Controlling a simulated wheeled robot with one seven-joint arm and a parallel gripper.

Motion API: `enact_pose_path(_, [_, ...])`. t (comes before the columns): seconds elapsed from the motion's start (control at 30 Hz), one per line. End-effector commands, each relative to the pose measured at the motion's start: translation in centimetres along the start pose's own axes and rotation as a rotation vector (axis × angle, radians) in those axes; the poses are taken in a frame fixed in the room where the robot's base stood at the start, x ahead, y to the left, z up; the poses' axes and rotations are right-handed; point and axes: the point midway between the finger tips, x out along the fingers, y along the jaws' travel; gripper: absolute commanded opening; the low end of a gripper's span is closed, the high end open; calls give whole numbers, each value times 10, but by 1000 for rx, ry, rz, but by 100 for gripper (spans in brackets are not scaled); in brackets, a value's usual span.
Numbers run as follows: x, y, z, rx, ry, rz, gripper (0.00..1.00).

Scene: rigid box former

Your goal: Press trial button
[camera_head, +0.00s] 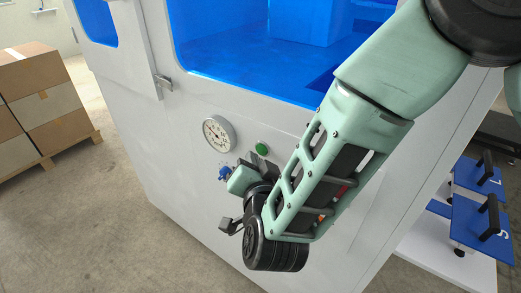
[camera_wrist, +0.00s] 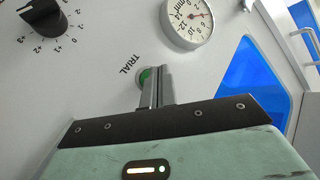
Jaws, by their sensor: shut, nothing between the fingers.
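The green trial button (camera_head: 262,149) sits on the white front panel of the machine, right of a gauge. In the wrist view the button (camera_wrist: 145,76) is next to the printed word TRIAL and is partly hidden behind the fingertips. My gripper (camera_wrist: 158,72) is shut and empty, its two fingers side by side, pointing at the panel. In the head view my gripper (camera_head: 253,158) is just below and left of the button, which shows uncovered there. I cannot tell whether the fingertips touch the panel.
A round gauge (camera_wrist: 187,18) and a black dial (camera_wrist: 45,17) are on the same panel. A blue-lined window opening (camera_head: 270,55) is above. Stacked cartons (camera_head: 40,95) stand on a pallet at left. Blue plates with black handles (camera_head: 480,205) lie at right.

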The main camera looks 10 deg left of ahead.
Motion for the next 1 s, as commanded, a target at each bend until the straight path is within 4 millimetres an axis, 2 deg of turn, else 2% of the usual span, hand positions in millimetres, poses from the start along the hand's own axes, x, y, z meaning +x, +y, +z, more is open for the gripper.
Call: enact_pose_path(1.0, [6, 4, -4, 0, 0, -1, 0])
